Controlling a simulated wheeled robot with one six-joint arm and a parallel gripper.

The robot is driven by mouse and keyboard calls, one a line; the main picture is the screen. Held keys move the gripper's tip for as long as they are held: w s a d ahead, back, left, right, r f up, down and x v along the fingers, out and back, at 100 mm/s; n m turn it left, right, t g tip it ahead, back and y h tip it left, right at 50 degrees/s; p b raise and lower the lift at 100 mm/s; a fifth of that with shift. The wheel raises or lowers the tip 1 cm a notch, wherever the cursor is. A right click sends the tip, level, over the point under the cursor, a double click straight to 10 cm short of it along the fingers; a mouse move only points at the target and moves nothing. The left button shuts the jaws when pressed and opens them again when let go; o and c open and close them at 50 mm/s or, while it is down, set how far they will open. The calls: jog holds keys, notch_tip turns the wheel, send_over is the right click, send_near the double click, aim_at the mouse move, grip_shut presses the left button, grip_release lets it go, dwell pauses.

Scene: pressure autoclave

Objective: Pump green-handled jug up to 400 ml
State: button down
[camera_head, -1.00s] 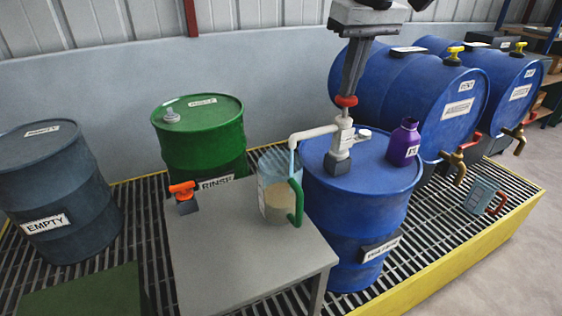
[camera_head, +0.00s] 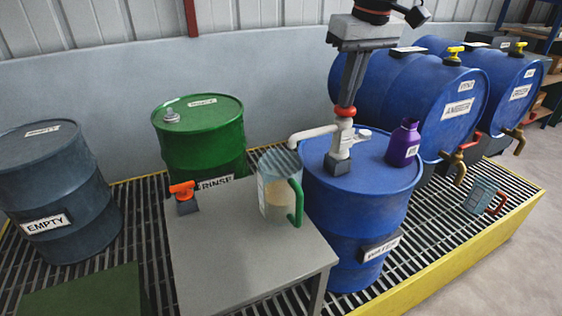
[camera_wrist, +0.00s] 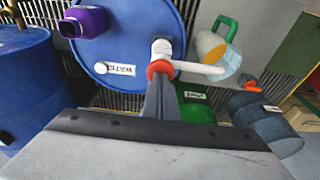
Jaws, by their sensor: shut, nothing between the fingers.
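The clear green-handled jug (camera_head: 268,192) stands upright on the grey table under the pump spout (camera_head: 308,135). It holds some beige liquid, but I cannot read its scale. It also shows in the wrist view (camera_wrist: 208,45), with its green handle (camera_wrist: 225,24). The white hand pump (camera_head: 340,138) with a red knob (camera_head: 345,111) stands on the blue drum (camera_head: 355,190). My gripper (camera_head: 346,102) is shut and empty, its tips on or just above the red knob. In the wrist view the fingers (camera_wrist: 162,83) reach the red knob (camera_wrist: 160,69).
A purple bottle (camera_head: 404,143) stands on the drum right of the pump. An orange-handled item (camera_head: 183,192) lies at the table's (camera_head: 220,255) left edge. A red-handled jug (camera_head: 482,196) is on the grating at right. Green, grey and blue drums stand around.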

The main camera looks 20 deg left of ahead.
jog(key=shift+r, duration=1.85)
jog(key=shift+r, duration=3)
jog(key=shift+d, duration=0.1)
jog(key=s+d+f+m+t, duration=0.15)
jog(key=d+f, duration=0.25)
jog(key=d, duration=0.4)
jog(key=s+d+f+m, duration=0.1)
jog(key=d+f+m, duration=0.1)
jog(key=d+f, duration=0.45)
jog(key=s+d+f+m+t, duration=0.1)
jog(key=s+d+f, duration=0.15)
jog(key=d, duration=0.75)
jog(key=s+d+f+m, duration=0.1)
jog(key=s+d+f, duration=0.3)
jog(key=f, duration=0.3)
jog(key=s+d+f+m+h, duration=0.1)
jog(key=s+d+f+m, duration=0.1)
jog(key=s+d+f, duration=0.3)
jog(key=s+d+f+m, duration=0.2)
jog(key=s+d+f, duration=0.2)
jog(key=f, duration=0.6)
jog(key=shift+s+d+t+h, duration=0.25)
jog(key=shift+d+t, duration=0.2)
jog(key=shift+d, duration=0.45)
